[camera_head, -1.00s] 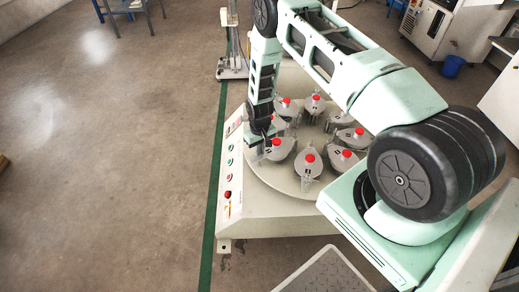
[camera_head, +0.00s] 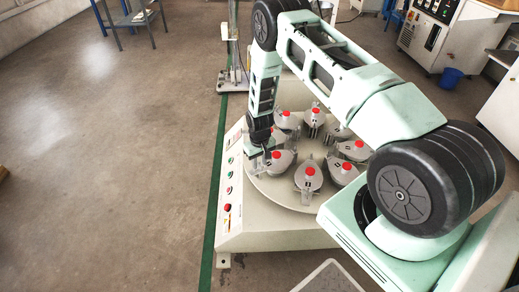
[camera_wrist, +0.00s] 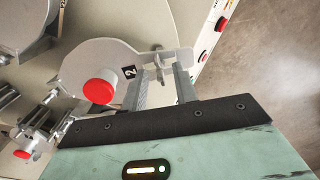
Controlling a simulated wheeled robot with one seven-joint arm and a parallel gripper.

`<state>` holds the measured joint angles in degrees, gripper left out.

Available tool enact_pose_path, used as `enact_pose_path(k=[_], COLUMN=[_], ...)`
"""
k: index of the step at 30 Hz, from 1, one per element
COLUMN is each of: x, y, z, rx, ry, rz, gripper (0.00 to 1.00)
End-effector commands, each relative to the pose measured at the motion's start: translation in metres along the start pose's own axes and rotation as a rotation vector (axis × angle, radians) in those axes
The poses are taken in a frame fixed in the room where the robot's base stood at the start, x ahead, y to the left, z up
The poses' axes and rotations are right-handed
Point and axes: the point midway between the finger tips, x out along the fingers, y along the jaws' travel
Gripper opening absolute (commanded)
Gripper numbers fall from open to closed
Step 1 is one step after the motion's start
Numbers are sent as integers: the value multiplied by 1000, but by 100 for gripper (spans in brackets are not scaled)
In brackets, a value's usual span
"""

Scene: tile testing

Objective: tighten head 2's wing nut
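In the wrist view, head 2 (camera_wrist: 97,58) is a grey teardrop plate with a red knob (camera_wrist: 100,90) and a black label reading 2. Its small grey wing nut (camera_wrist: 159,68) is at the narrow end. My gripper (camera_wrist: 159,78) has its two fingers apart, one on either side of the wing nut; I cannot tell whether they touch it. In the head view my gripper (camera_head: 260,153) is low at the left edge of the turntable, beside the head (camera_head: 281,164) there. The wing nut is too small to make out in that view.
Several similar red-knobbed heads stand around the round turntable (camera_head: 262,187); one (camera_head: 308,181) is close by. The machine's panel (camera_head: 229,185) with buttons runs along its left side. Open floor (camera_head: 110,160) lies left of the green line.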

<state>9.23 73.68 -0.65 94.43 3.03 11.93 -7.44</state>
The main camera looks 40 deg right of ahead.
Motion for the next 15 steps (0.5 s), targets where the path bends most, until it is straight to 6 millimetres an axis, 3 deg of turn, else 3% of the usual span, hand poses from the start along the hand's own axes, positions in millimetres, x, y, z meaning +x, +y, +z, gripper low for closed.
enact_pose_path(k=[15], x=[-112], y=[0], z=[-1], rx=[0], ry=[4], rz=[1], gripper=[29])
